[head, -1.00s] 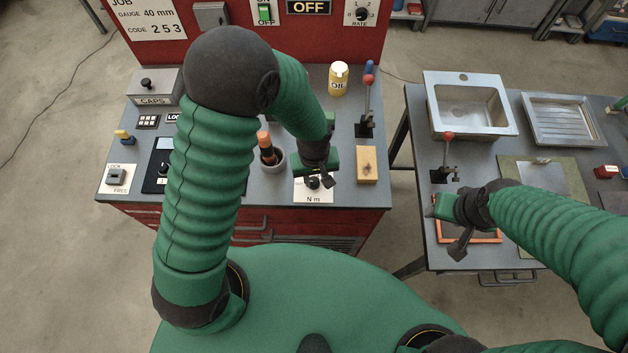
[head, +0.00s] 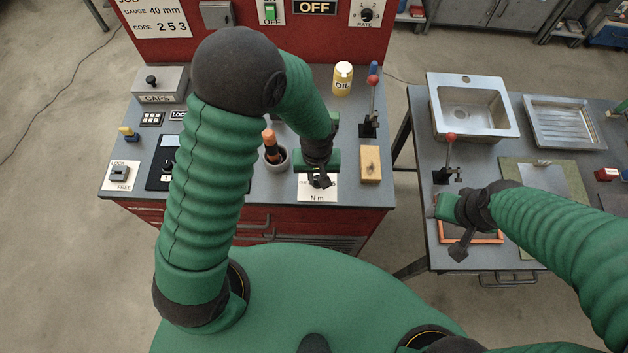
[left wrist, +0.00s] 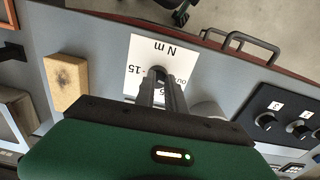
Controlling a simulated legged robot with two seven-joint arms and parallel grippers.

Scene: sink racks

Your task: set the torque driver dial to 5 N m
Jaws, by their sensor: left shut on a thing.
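The torque dial's white scale card (head: 318,192), marked N m, lies on the grey bench top near its front edge. In the left wrist view the card (left wrist: 150,52) appears upside down, with a 15 readable on one side. My left gripper (head: 320,182) points down over the card and is shut on the dark dial knob (left wrist: 158,73). The fingers hide most of the knob, so its pointer setting cannot be read. My right gripper (head: 450,228) hangs over the right table, above an orange-rimmed tray (head: 470,233); its jaw opening is unclear.
A wooden block (head: 370,164) stands just right of the card. A grey cup (head: 275,158) with an orange-topped tool is at its left. Panel knobs (left wrist: 265,122) show in the left wrist view.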

